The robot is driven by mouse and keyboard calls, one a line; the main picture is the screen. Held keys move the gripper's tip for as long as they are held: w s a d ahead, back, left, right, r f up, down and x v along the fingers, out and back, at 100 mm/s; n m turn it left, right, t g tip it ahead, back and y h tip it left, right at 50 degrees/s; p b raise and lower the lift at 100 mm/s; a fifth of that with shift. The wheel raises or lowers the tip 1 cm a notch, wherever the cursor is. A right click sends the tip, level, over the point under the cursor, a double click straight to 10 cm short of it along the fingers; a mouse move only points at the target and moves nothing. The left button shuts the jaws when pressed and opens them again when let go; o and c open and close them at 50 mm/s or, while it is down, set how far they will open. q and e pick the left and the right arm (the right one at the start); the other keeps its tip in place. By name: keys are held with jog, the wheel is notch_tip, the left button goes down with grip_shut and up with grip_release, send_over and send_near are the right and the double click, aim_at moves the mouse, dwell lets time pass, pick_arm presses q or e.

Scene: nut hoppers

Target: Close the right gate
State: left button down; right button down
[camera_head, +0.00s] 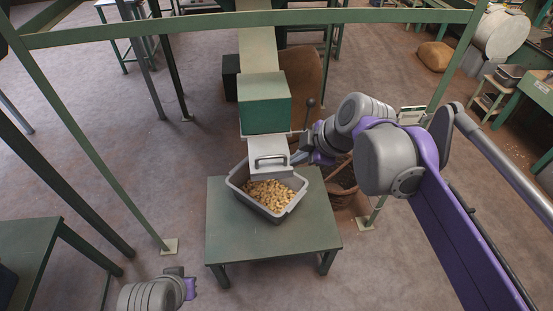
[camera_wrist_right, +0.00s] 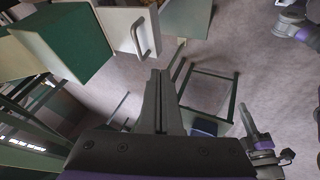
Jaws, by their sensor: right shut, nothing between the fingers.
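The gate is a white panel (camera_head: 266,148) with a grey bar handle (camera_head: 270,159), below the green hopper box (camera_head: 265,115). It also shows in the right wrist view (camera_wrist_right: 122,24), with its handle (camera_wrist_right: 147,38) upright there. I cannot tell whether the gate is open. My right gripper (camera_head: 299,157) is just right of the handle in the head view. In the wrist view its fingers (camera_wrist_right: 159,76) are together and empty, pointing near the handle's lower end, apparently apart from it. Part of my left arm (camera_head: 155,293) shows at bottom left; its gripper is out of view.
A grey bin (camera_head: 236,184) with nuts (camera_head: 270,194) stands under the gate on a green table (camera_head: 228,235). A black-knobbed lever (camera_head: 310,104) rises beside the hopper. A wicker basket (camera_head: 341,182) stands behind my right arm. A green frame (camera_head: 250,18) surrounds the station.

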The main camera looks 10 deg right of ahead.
aim_at(276, 157)
jog(key=w+a+f, duration=0.4)
jog(key=w+f, duration=0.4)
jog(key=shift+w+f+n, duration=0.25)
jog(key=shift+f+n, duration=0.05)
jog(key=shift+f, duration=0.1)
jog(key=w+p, duration=0.2)
jog(key=w, duration=0.8)
jog(key=shift+w+a, duration=0.15)
jog(key=shift+w, duration=0.15)
jog(key=shift+s+a, duration=0.1)
jog(key=shift+s, duration=0.05)
